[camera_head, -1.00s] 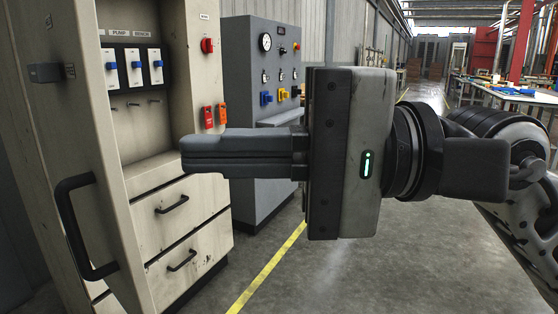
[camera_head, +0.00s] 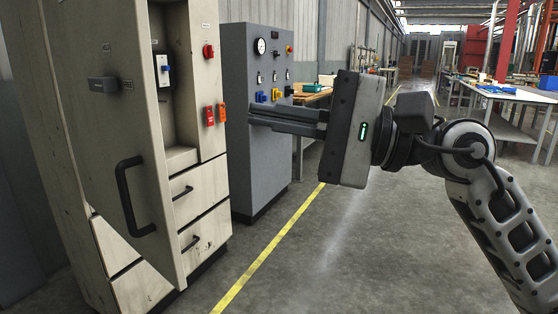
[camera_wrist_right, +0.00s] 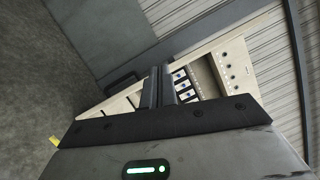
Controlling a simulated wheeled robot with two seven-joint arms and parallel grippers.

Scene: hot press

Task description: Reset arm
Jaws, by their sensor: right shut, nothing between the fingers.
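My right gripper (camera_head: 250,115) comes in from the right in the head view. Its fingers are together and empty, pointing left, and it hangs in the air in front of the grey control cabinet. In the right wrist view the shut fingers (camera_wrist_right: 158,88) point toward the beige cabinet, with a gap between them and its switches. My left gripper is in neither view.
The beige cabinet (camera_head: 60,100) stands at the left with its handled door (camera_head: 105,150) swung open. The grey control cabinet (camera_head: 255,160) stands behind the gripper. A yellow floor line (camera_head: 270,245) runs past both. Workbenches (camera_head: 515,95) stand at the back right. The middle floor is clear.

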